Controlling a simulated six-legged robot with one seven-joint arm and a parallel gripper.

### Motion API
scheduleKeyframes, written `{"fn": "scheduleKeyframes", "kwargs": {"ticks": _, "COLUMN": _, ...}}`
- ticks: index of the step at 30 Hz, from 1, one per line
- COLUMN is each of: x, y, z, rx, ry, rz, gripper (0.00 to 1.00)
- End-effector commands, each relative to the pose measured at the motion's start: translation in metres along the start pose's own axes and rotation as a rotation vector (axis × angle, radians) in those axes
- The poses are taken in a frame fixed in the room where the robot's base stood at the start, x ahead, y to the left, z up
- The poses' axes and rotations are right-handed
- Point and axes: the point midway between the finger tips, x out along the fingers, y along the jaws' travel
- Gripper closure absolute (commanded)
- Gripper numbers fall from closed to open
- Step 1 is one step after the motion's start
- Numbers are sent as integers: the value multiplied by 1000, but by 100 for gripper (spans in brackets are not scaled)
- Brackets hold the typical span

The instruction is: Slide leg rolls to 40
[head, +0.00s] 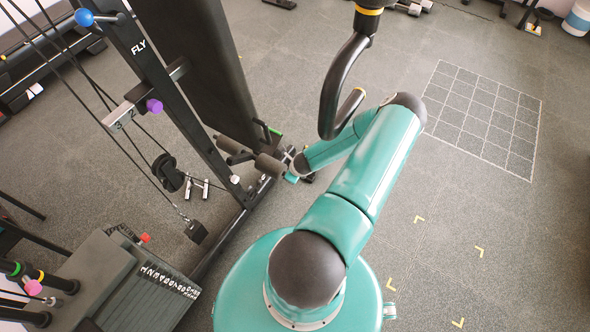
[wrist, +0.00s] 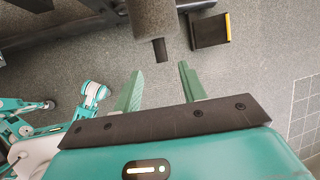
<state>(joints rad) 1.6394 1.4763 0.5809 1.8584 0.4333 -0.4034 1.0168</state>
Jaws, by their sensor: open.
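The leg rolls are dark grey foam cylinders on the machine's frame; in the head view one roll (head: 268,166) lies beside my gripper (head: 291,176), and another (head: 229,144) is farther left. In the wrist view a foam roll (wrist: 155,20) enters from the top, with a dark bar end (wrist: 160,50) sticking out of it. My gripper's two green fingers (wrist: 160,70) are apart, with the bar end just beyond and between their tips. I cannot tell whether they touch it. No number scale by the rolls is readable.
The gym machine's upright marked FLY (head: 139,47) and its black back pad (head: 203,60) stand left of my arm. A curved black handle (head: 340,85) hangs close to my arm. A weight stack (head: 160,285) is at lower left. The floor to the right, with a white grid (head: 485,115), is clear.

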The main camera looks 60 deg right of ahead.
Motion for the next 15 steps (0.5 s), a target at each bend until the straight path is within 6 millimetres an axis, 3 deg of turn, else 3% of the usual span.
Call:
{"fn": "scheduleKeyframes", "kwargs": {"ticks": 6, "x": -44, "y": -1, "z": 0, "rx": -1, "ry": 0, "rz": -2, "gripper": 59}}
{"fn": "scheduleKeyframes", "kwargs": {"ticks": 15, "x": -65, "y": 0, "z": 0, "rx": 0, "ry": 0, "rz": -1, "gripper": 59}}
